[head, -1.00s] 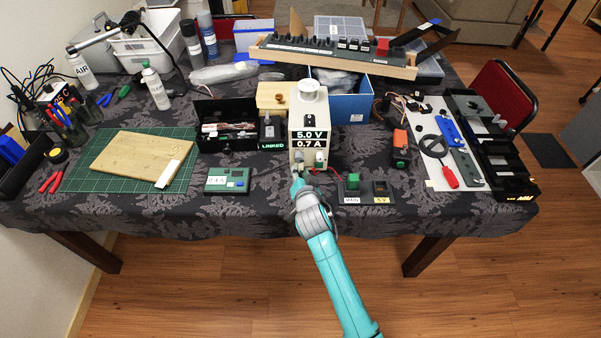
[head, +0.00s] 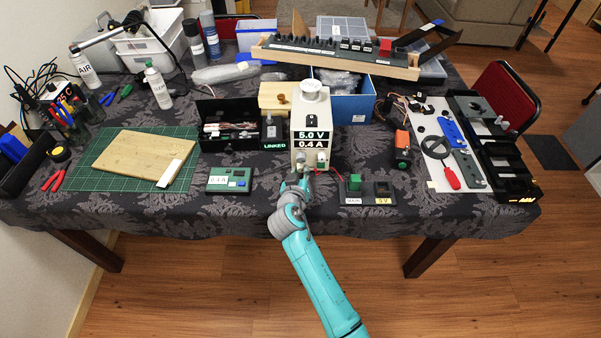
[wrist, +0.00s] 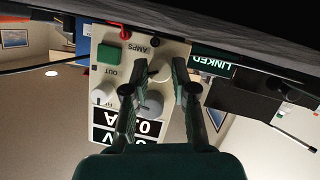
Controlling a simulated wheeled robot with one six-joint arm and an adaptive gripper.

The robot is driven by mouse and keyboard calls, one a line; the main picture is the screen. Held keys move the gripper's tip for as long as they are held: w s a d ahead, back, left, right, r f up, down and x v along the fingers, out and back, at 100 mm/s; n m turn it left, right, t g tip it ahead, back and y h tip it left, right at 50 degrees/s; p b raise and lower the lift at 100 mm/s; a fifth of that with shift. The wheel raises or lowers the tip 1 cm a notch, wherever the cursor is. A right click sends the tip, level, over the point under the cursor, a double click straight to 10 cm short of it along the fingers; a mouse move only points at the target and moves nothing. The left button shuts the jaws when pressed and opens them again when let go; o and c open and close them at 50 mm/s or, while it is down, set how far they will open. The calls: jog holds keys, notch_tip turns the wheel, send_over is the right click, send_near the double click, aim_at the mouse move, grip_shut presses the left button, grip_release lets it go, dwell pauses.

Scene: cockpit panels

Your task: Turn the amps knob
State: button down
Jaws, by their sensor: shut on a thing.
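The power supply (head: 311,120) stands upright near the table's front, its display reading 5.0 V and 0.4 A. My gripper (head: 303,174) is at the lower left of its front face. In the wrist view, upside down, my gripper (wrist: 156,76) has a finger on each side of a pale knob (wrist: 160,70) near the AMPS label and is shut on it. A white knob (wrist: 103,94) and a green OUT button (wrist: 109,53) are to the left. The exact finger contact is partly hidden.
A small green meter (head: 230,179) lies left of my gripper. A switch box with a green switch (head: 354,183) sits to the right, near a red lead. A black LINKED box (head: 271,132) stands close left of the supply. The table's front edge is below.

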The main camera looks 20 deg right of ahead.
jog(key=shift+n, duration=0.3)
jog(key=shift+f, duration=0.1)
jog(key=c, duration=0.9)
grip_release()
jog(key=v, duration=1.2)
jog(key=shift+a, duration=0.1)
jog(key=shift+f, duration=0.15)
